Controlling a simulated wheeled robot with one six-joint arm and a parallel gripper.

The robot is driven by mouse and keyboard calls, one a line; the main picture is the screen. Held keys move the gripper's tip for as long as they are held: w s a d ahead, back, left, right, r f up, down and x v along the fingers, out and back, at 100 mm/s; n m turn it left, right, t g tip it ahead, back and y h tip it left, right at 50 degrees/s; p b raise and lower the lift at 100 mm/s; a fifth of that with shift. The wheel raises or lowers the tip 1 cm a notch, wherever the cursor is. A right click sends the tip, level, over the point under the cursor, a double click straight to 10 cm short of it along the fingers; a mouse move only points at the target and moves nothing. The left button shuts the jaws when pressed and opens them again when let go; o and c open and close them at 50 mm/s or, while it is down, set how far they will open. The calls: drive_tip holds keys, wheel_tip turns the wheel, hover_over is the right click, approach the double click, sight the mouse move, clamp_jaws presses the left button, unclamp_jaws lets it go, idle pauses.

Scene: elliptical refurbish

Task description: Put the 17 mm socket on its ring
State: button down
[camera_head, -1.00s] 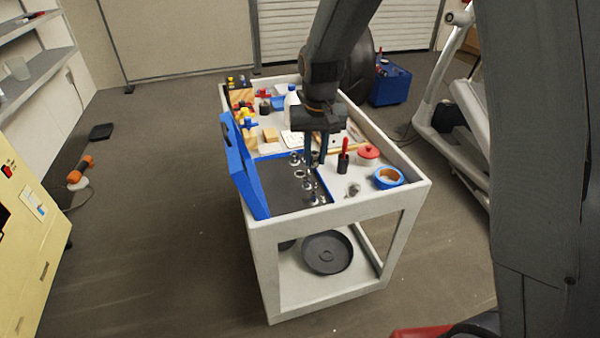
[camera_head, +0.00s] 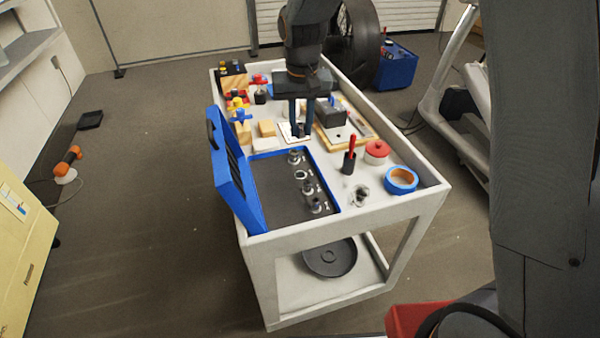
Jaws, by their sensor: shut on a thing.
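My gripper (camera_head: 301,128) is above the cart, beyond the back edge of the open blue case (camera_head: 233,180) in the picture. Its fingers point down and are shut on a small metallic socket (camera_head: 300,131), mostly hidden between the fingertips. The case has a dark inside with a row of fittings along its right side. A socket (camera_head: 296,157) stands at the back of the row. In front of it is a bare-looking ring (camera_head: 301,175), then two more sockets (camera_head: 308,188) (camera_head: 316,206). Size marks are too small to read.
On the white cart (camera_head: 345,222), right of the case, are a red-handled tool in a dark holder (camera_head: 349,162), a red-lidded pot (camera_head: 377,151), blue tape (camera_head: 401,180) and a loose metal piece (camera_head: 361,196). Wooden blocks (camera_head: 266,129), bottles and a dark box (camera_head: 331,114) crowd the back.

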drive_tip(key=b, duration=0.6)
hover_over(300, 174)
wheel_tip(300, 174, down, 7)
drive_tip(key=f, duration=0.3)
drive_tip(key=f+p, duration=0.1)
drive_tip(key=f, duration=0.6)
drive_tip(key=shift+s+d+p, duration=0.1)
drive_tip(key=shift+s+p, duration=0.15)
drive_tip(key=shift+p, duration=0.1)
drive_tip(key=c, duration=1.6)
unclamp_jaws()
drive_tip(key=shift+f, duration=0.1)
drive_tip(key=shift+o, duration=0.2)
wheel_tip(300, 174, up, 12)
drive_tip(key=s+b, duration=0.2)
drive_tip(key=s+d+f, duration=0.2)
drive_tip(key=s+d, duration=1.5)
drive_tip(key=s, duration=0.3)
drive_tip(key=shift+s+f+m+g, duration=0.2)
drive_tip(key=shift+s+m+g, duration=0.1)
drive_tip(key=shift+m+g, duration=0.1)
